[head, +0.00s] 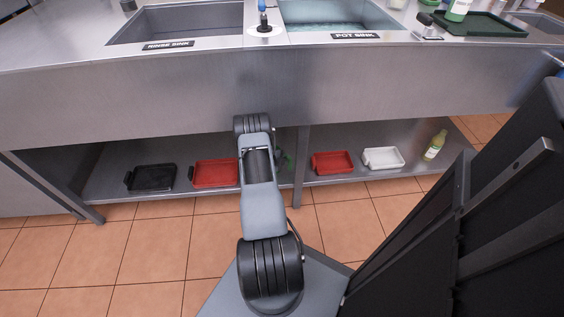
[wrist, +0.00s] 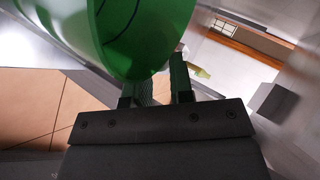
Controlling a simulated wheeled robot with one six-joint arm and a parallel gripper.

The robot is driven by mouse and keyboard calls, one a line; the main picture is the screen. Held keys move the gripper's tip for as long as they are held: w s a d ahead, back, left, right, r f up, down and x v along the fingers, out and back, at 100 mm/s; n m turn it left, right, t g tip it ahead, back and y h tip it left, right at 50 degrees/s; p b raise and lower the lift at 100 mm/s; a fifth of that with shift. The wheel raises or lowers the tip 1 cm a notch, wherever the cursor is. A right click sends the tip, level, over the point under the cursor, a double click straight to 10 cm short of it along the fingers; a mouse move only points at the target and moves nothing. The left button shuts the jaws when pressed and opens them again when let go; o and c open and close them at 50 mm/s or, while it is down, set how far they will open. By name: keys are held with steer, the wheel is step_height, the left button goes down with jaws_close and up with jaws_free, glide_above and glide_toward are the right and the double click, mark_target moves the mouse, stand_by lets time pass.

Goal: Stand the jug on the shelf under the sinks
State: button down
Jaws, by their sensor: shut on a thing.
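The jug (wrist: 145,35) is green and fills the upper middle of the wrist view, cut off by the top edge. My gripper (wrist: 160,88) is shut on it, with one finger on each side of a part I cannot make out. In the head view my arm hides most of the gripper and jug; only a bit of green shows beside the arm, at shelf height under the sinks. The shelf (head: 110,180) runs low beneath the rinse sink (head: 180,22) and the pot sink (head: 335,14). I cannot tell whether the jug touches the shelf.
On the shelf are a black tray (head: 152,178), a red tray (head: 214,173), another red tray (head: 332,162), a white tray (head: 383,158) and a yellow-green bottle (head: 435,146). A metal leg (head: 301,158) stands mid-shelf. The counter front (head: 350,95) overhangs it.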

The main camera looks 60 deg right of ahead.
steer(key=shift+f, duration=0.55)
steer(key=c, duration=1)
jaws_free()
steer(key=p+v, duration=0.4)
steer(key=v, duration=0.8)
